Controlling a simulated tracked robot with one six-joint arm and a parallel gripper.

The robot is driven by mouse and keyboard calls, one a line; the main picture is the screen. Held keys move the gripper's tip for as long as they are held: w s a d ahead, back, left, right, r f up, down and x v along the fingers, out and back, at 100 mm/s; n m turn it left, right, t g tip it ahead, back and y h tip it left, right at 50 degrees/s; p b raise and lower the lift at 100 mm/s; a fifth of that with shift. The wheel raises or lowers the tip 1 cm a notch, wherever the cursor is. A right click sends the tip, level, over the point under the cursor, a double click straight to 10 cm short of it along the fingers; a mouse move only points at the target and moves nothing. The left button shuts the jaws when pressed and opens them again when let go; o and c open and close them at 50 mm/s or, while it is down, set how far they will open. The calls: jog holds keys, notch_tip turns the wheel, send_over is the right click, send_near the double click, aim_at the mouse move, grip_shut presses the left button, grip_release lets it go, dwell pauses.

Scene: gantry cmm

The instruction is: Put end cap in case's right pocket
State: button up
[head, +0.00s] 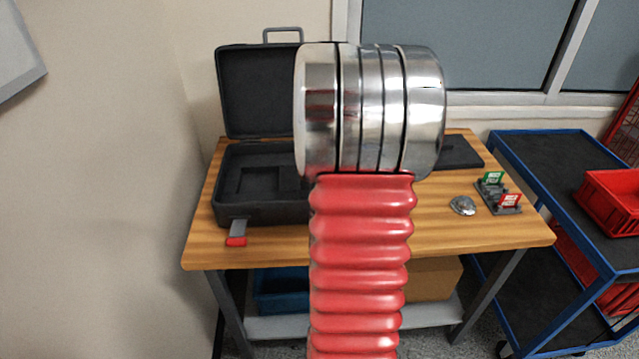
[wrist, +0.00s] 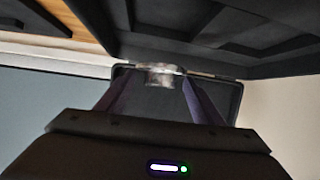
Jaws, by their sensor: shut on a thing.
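The black case (head: 262,213) stands open on the left of the wooden table, its lid (head: 257,90) raised at the back. Its left pocket (head: 258,180) shows in the head view; my arm covers the right part of the case. In the wrist view my gripper (wrist: 160,80) is shut on a small shiny silver piece, the end cap (wrist: 160,74). The case's dark recessed interior (wrist: 225,35) fills the top of that view, with the cap apart from it as far as I can tell. In the head view my gripper and the cap are hidden behind my arm.
On the table (head: 400,240), a silver domed part (head: 462,205) lies beside a dark holder with green and red cards (head: 497,193). A black flat plate (head: 460,153) lies at the back. A blue trolley (head: 540,190) with red bins stands at the right.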

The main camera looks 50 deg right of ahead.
jog(key=shift+f, duration=3.1)
jog(key=shift+f, duration=1.85)
jog(key=shift+f, duration=0.15)
jog(key=o, duration=0.9)
jog(key=shift+s, duration=0.1)
jog(key=shift+v, duration=6.05)
